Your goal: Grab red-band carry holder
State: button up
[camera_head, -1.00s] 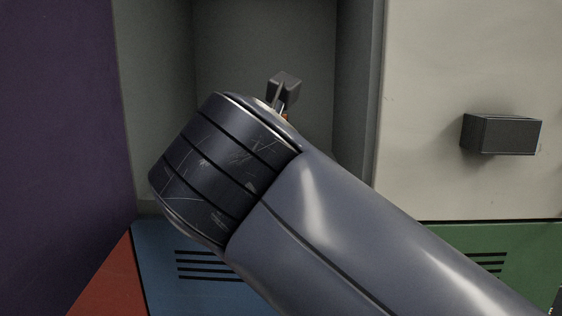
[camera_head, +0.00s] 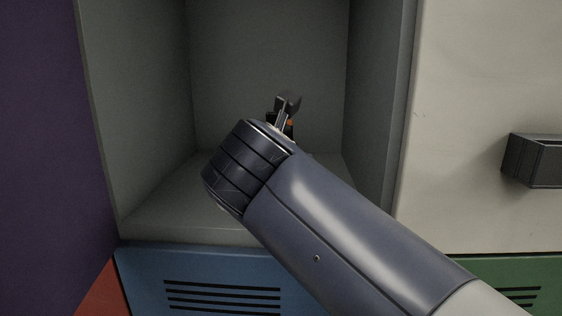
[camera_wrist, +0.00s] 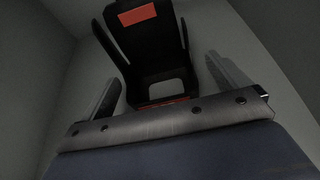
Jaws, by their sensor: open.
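The carry holder is black with a red-orange band. In the wrist view the holder (camera_wrist: 158,68) stands ahead of my gripper, its red band (camera_wrist: 139,15) near the top edge. My gripper (camera_wrist: 165,85) is open, one finger to the left of the holder and one to the right. I cannot tell whether either finger touches it. In the head view only a small dark and orange part of the holder (camera_head: 290,123) shows inside the open locker, beside my gripper (camera_head: 287,104). My arm and wrist hide the rest.
The open locker compartment (camera_head: 160,213) has grey walls close on both sides of my arm. A closed cream door with a dark handle (camera_head: 537,160) is at the right. A purple panel (camera_head: 40,130) stands at the left. A blue vented panel (camera_head: 220,270) lies below the opening.

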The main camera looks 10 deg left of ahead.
jog(key=shift+x, duration=1.8)
jog(key=shift+a+f, duration=0.1)
jog(key=c, duration=1.1)
